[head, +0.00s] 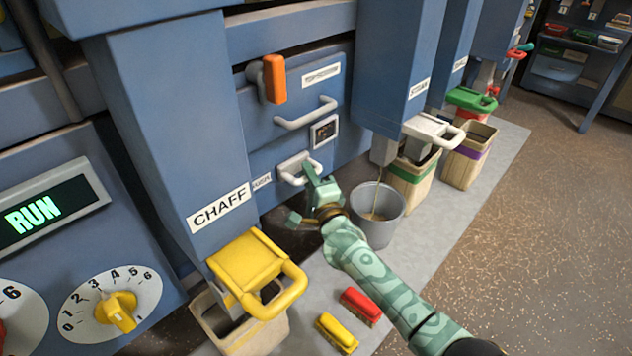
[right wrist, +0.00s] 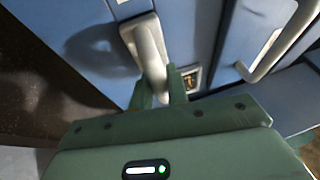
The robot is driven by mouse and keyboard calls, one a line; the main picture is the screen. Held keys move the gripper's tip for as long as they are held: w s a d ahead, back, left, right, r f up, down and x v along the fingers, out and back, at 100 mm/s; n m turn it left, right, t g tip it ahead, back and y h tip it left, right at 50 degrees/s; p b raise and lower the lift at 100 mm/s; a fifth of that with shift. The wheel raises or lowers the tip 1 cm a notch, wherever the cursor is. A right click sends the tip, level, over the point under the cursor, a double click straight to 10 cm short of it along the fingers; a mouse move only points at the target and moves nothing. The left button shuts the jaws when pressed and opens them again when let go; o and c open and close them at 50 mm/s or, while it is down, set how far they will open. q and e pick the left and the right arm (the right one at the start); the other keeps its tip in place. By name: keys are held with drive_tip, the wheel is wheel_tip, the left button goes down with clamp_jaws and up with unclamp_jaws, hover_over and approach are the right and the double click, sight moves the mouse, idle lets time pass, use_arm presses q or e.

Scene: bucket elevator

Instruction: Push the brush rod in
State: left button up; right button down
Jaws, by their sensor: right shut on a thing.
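The brush rod's pale grey handle (head: 297,168) sticks out of a light plate low on the blue machine front. A small label (head: 261,183), partly hidden behind the chaff spout, is beside it. My right gripper (head: 310,178) is at this handle, shut on it. In the right wrist view the grey handle (right wrist: 147,48) runs down between the two green fingers (right wrist: 160,84). My left gripper is not in view.
Above are a grey drawer handle (head: 305,113) and an orange handle (head: 273,79). A grey bucket (head: 396,219) stands right of my right forearm. The chaff spout (head: 165,120) with its yellow gate (head: 246,262) is at left.

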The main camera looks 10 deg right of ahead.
drive_tip(key=shift+r, duration=0.15)
drive_tip(key=c, duration=1.5)
unclamp_jaws()
drive_tip(key=shift+w+a, duration=0.1)
drive_tip(key=shift+o, duration=0.7)
drive_tip(key=shift+w+a, duration=0.1)
drive_tip(key=shift+s+d, duration=0.2)
drive_tip(key=shift+s, duration=0.25)
use_arm(q)
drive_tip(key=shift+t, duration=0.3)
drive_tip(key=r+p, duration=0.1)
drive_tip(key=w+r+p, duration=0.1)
drive_tip(key=p, duration=0.1)
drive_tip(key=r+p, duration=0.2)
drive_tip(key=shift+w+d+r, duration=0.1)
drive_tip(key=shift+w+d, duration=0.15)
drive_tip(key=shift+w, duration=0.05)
use_arm(e)
drive_tip(key=v, duration=1.5)
drive_tip(key=shift+s+f, duration=0.25)
drive_tip(key=shift+f, duration=0.1)
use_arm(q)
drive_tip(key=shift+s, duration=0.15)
